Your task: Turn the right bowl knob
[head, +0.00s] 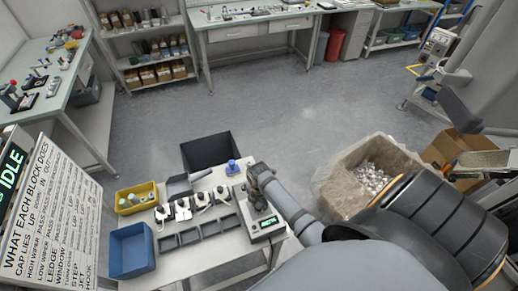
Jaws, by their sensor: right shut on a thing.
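My right gripper (260,201) reaches in from the right and is over a grey control box (271,231) at the right end of the white work table. Its fingers point down at the box's top and are shut on the right bowl knob, which they hide. A small green display shows on the box's front. I cannot read the knob's angle. My left gripper is not in view.
The work table (185,262) also holds a blue bin (131,250), a yellow bin (136,197), a row of grey trays and several small fixtures. A blue-topped part (233,167) stands behind the box. A large carton (345,190) of small parts stands to the right.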

